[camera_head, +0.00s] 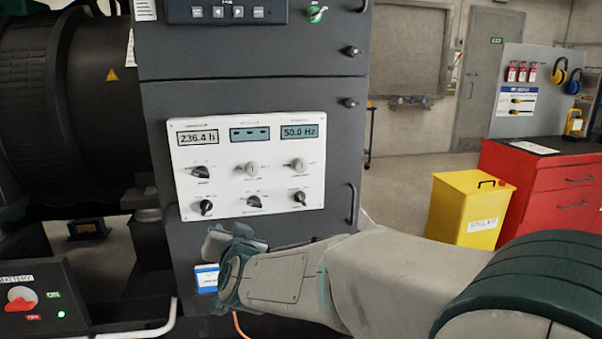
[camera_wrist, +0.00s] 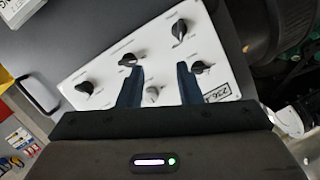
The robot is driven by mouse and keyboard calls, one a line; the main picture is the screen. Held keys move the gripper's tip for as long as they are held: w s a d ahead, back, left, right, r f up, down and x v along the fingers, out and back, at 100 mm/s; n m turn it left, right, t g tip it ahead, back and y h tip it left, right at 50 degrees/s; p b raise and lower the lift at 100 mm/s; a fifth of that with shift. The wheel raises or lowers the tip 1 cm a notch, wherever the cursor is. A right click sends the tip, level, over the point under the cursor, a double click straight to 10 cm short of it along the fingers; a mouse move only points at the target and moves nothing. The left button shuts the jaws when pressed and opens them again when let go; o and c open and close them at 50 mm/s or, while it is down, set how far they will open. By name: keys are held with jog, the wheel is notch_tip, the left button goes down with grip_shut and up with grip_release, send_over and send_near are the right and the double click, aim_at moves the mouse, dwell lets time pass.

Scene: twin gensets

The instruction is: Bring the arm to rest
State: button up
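My arm reaches in from the lower right in the head view, and my gripper (camera_head: 232,250) is in front of the grey cabinet, just below the white control panel (camera_head: 248,218). In the wrist view my gripper (camera_wrist: 158,70) has its two dark blue fingers apart, with nothing held between them. The panel (camera_wrist: 215,45) lies beyond the fingers, seen turned around. A pale knob (camera_wrist: 152,94) shows in the gap between the fingers. I cannot tell how far the fingertips are from the panel.
The grey cabinet (camera_head: 255,90) has a handle (camera_head: 352,203) close to my arm. A battery switch box (camera_head: 40,300) is at the lower left. A yellow bin (camera_head: 462,208) and red tool cabinet (camera_head: 545,185) stand at the right. Open floor (camera_head: 395,175) shows behind the arm.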

jog(key=s+d+f+g+h+p, duration=0.1)
jog(key=s+d+g+h+p, duration=0.2)
jog(key=s+d, duration=0.8)
jog(key=s+d+g+h+p, duration=0.2)
jog(key=s+d+g+p, duration=0.4)
jog(key=s+d, duration=0.6)
jog(key=d+g, duration=0.2)
jog(key=d, duration=0.5)
jog(key=shift+d+f+n+g+h+p, duration=0.3)
jog(key=shift+d+f+h+p, duration=0.05)
jog(key=shift+h+p, duration=0.05)
jog(key=shift+c, duration=0.3)
